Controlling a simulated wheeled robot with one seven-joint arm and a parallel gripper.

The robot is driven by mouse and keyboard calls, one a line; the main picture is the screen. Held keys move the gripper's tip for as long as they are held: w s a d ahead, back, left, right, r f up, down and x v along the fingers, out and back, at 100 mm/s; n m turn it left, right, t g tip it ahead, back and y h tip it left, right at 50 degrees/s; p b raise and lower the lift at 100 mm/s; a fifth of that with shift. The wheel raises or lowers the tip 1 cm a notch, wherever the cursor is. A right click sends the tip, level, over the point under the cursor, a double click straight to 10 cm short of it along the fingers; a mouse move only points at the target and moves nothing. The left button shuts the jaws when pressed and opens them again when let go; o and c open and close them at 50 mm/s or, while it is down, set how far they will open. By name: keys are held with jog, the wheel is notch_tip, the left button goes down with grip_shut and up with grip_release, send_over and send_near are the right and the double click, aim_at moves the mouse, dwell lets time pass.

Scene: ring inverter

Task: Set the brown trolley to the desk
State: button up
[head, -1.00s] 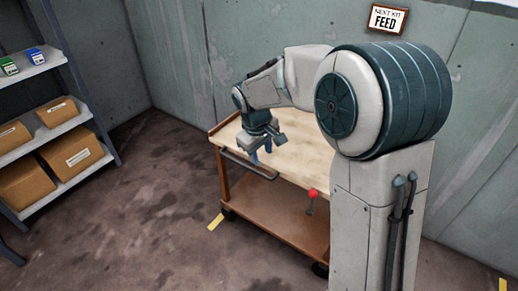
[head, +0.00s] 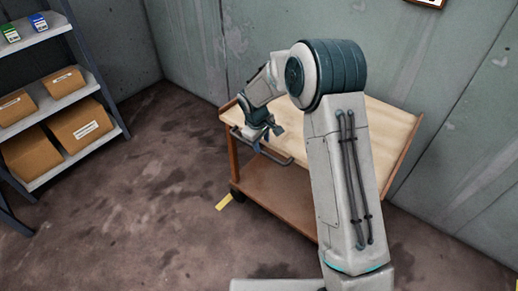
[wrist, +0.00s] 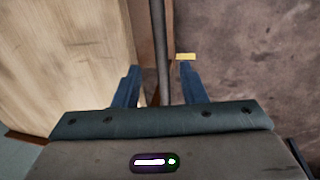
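The brown trolley (head: 390,125) has a pale wooden top, a brown lower shelf (head: 275,190) and dark casters. It stands close to the grey wall in the head view. Its dark handle bar (head: 278,157) runs along the near left side. My gripper (head: 262,143) points down at that handle. In the wrist view my gripper (wrist: 158,70) is open, with one blue finger on each side of the handle bar (wrist: 160,45) and gaps between. My arm hides the trolley's front right part. No desk is in view.
A metal shelf unit (head: 75,95) with cardboard boxes (head: 80,125) stands at the left. Yellow tape (head: 223,201) marks the floor by the trolley's near left wheel. The stained floor between shelf and trolley is clear. Walls close off the back and right.

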aim_at(263, 151)
jog(key=shift+w+d+f, duration=0.1)
jog(key=shift+w+f, duration=0.1)
jog(key=shift+f, duration=0.85)
jog(key=shift+w+d+f, duration=0.1)
jog(key=shift+w+f, duration=0.05)
jog(key=shift+f, duration=0.85)
